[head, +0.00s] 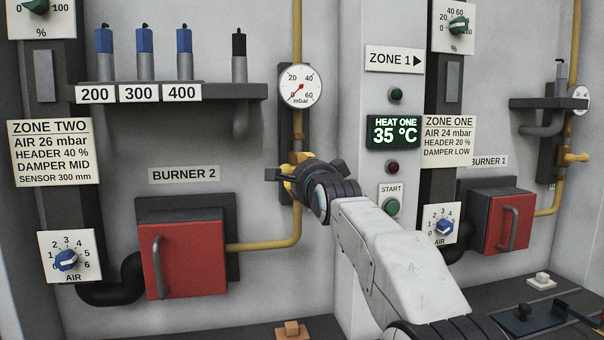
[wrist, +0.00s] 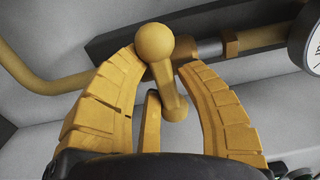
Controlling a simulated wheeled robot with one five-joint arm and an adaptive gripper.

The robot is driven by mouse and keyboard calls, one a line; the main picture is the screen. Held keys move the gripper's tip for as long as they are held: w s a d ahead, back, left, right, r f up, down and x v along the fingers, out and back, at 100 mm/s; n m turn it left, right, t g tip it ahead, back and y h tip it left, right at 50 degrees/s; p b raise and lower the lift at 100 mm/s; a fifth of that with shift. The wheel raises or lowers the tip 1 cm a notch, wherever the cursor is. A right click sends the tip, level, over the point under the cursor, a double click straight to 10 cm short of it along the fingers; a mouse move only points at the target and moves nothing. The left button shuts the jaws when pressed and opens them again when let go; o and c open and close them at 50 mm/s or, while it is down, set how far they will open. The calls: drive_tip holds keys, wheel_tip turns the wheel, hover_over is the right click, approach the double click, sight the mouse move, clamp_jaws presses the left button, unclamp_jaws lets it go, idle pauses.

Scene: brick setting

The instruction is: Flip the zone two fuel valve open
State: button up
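The zone two fuel valve's yellow lever (wrist: 172,90) shows in the wrist view, with a round ball knob at its end. It joins a grey stem on a yellow pipe (wrist: 260,37). My gripper (wrist: 160,68) has its yellow segmented fingers apart, one on each side of the lever. The ball knob appears at or just beyond the fingertips. I cannot tell whether either finger touches the lever. In the head view my gripper (head: 290,172) is at the yellow zone two pipe (head: 297,226), below the gauge, and hides most of the valve.
A pressure gauge (head: 300,86) sits just above my gripper. The red burner 2 box (head: 185,253) is below left. The zone one valve (head: 575,157) is at the far right. The heat one display (head: 394,133) reads 35 °C.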

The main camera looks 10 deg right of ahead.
clamp_jaws()
drive_tip(key=shift+n, duration=0.3)
drive_tip(key=n, duration=0.3)
drive_tip(key=shift+d, duration=0.1)
drive_tip(key=n, duration=0.3)
drive_tip(key=shift+n, duration=0.3)
drive_tip(key=n, duration=0.5)
drive_tip(key=shift+d+r, duration=0.1)
drive_tip(key=shift+r, duration=0.1)
drive_tip(key=n, duration=0.5)
drive_tip(key=shift+r+n, duration=0.1)
drive_tip(key=shift+n, duration=0.2)
